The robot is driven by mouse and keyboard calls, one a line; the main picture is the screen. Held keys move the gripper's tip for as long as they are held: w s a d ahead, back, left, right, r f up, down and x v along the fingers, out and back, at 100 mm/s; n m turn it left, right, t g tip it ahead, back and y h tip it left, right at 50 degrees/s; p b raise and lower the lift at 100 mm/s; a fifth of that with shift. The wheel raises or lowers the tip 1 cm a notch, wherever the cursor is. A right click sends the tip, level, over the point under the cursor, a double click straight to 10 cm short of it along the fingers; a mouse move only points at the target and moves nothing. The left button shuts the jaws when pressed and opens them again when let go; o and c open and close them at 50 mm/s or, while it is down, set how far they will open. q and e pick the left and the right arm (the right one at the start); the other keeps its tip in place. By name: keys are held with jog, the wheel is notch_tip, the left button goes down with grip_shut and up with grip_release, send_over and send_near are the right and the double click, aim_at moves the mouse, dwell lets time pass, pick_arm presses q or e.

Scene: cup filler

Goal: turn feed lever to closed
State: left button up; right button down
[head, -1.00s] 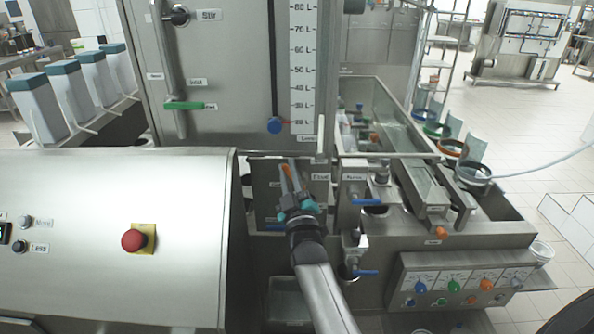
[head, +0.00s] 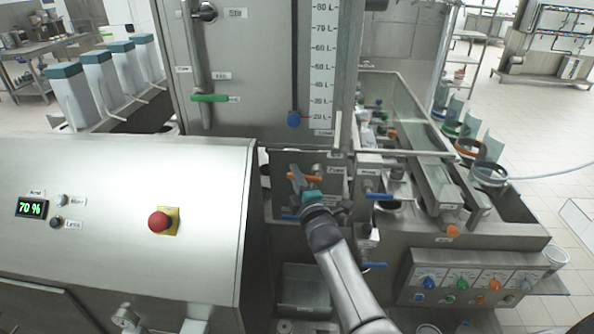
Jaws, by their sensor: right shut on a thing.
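The feed lever (head: 314,178), with an orange handle, is on the steel panel below the tall tank. It lies nearly horizontal, left of a small label that seems to read Feed. My right gripper (head: 297,175) reaches up to it from below, with its teal finger bases just under the handle. Its fingers are shut on the orange handle and hide part of it. My left gripper does not show.
A blue-handled valve (head: 378,196) sits right of my right gripper, with another blue handle (head: 374,265) lower down. The tank's level scale (head: 322,70) rises above. A control cabinet (head: 120,215) with a red button (head: 159,221) fills the left. A steel bin (head: 303,290) is below.

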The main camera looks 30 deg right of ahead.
jog(key=shift+f+n+g, duration=0.2)
jog(key=shift+n+g, duration=0.1)
jog(key=shift+n, duration=0.3)
jog(key=shift+f, duration=0.1)
jog(key=c, duration=0.8)
grip_release()
jog(key=s, duration=0.5)
jog(key=s+a, duration=0.1)
jog(key=s, duration=0.4)
jog(key=s+a, duration=0.1)
jog(key=s, duration=0.4)
jog(key=shift+a, duration=0.2)
